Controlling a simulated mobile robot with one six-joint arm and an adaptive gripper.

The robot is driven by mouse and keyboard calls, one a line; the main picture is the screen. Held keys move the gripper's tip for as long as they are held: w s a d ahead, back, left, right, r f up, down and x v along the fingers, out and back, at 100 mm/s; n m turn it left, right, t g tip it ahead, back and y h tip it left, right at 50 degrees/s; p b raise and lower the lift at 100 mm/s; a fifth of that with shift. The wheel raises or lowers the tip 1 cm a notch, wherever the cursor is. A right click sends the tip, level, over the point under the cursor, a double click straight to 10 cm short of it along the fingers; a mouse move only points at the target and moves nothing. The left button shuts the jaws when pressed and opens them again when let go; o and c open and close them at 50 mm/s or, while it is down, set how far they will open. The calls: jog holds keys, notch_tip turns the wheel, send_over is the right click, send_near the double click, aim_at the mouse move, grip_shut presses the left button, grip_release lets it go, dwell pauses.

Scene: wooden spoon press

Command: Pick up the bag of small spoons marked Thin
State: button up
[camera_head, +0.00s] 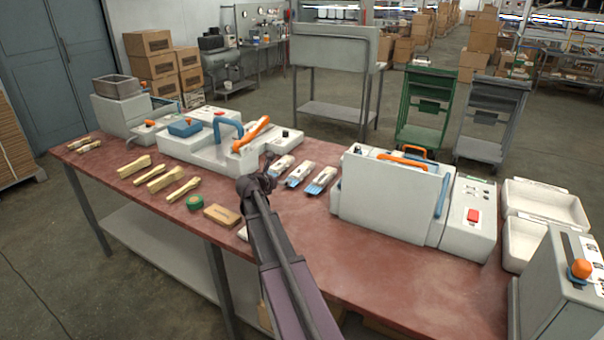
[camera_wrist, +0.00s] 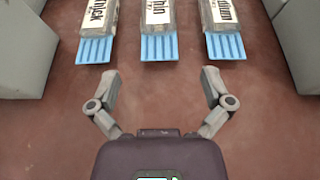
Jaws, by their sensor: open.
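Three bags lie in a row on the red table (camera_head: 390,292), each with a pale printed label and a ribbed blue end. The middle bag (camera_wrist: 158,18) reads "hin", its first letter cut off, which fits Thin; it also shows in the head view (camera_head: 299,174). The left bag (camera_wrist: 98,20) seems to read Thick, and the right bag (camera_wrist: 222,18) seems to read Medium. The far ends of all three are outside the wrist view. My gripper (camera_wrist: 159,76) is open and empty, its fingers spread just short of the middle bag's blue end. In the head view, my gripper (camera_head: 268,170) is left of the bags.
A white press with a blue handle (camera_head: 228,130) stands behind and left of the bags. A large white machine (camera_head: 390,200) stands to their right. Wooden spoon bundles (camera_head: 165,178), a green tape roll (camera_head: 195,203) and a brown block (camera_head: 222,215) lie to the left.

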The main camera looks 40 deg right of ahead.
aim_at(293, 176)
jog(key=b+x, duration=0.2)
jog(key=x, duration=0.5)
jog(key=shift+a+f+b, duration=0.1)
jog(key=shift+b, duration=0.25)
jog(key=shift+w+d+f, duration=0.2)
jog(key=shift+d, duration=0.5)
jog(key=shift+b+x, duration=1.05)
jog(key=shift+x, duration=0.85)
jog(key=shift+w+d+f, duration=0.35)
jog(key=shift+d, duration=0.15)
jog(key=c, duration=0.8)
